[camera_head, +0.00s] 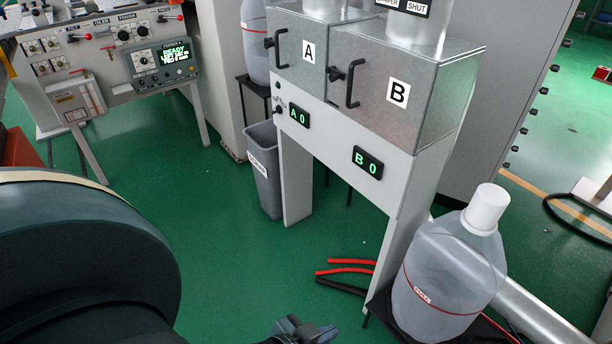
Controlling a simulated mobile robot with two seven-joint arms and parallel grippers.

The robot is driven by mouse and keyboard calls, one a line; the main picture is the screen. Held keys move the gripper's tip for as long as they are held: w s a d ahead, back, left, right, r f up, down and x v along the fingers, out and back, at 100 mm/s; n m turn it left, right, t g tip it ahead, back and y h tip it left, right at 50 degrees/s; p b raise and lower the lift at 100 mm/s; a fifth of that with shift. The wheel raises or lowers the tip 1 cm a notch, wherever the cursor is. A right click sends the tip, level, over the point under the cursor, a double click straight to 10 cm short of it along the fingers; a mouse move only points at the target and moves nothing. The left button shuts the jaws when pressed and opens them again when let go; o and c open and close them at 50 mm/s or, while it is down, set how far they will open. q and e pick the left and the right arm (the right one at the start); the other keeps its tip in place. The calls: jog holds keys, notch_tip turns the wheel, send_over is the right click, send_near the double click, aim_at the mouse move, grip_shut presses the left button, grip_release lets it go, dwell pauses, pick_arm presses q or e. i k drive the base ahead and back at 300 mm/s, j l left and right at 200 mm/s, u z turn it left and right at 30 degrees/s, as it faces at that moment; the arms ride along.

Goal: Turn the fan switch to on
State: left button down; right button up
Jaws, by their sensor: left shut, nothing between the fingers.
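My left gripper (300,328) shows at the bottom edge, partly cut off, with its fingers closed and nothing seen between them. It is over the green floor, well apart from the grey-white stand. Small dark knobs (278,109) with tiny markings sit on the stand's left end, below box A. One of them may be the fan switch, but the labels are too small to read and its setting cannot be told. My right gripper is not in view.
Metal boxes A (309,68) and B (398,96) sit on the stand (330,127), with displays reading A0 and B0. A large bottle (450,275) stands at right, a grey bin (265,185) beside the stand. A control console (120,65) is at upper left. Open green floor lies between.

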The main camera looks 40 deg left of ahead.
aim_at(278, 110)
jog(key=j+u, duration=0.1)
jog(key=u, duration=0.8)
jog(key=i+j+z, duration=0.1)
jog(key=i+j, duration=0.15)
jog(key=i+j+z, duration=0.25)
jog(key=i+j, duration=0.25)
jog(key=j, duration=0.15)
jog(key=i+j+z, duration=0.15)
jog(key=j, duration=0.2)
jog(key=i+j+z, duration=0.1)
jog(key=i+j, duration=0.15)
jog(key=i+j+z, duration=0.1)
jog(key=j, duration=0.4)
jog(key=i+j+z, duration=0.15)
jog(key=j, duration=0.25)
jog(key=i, duration=0.1)
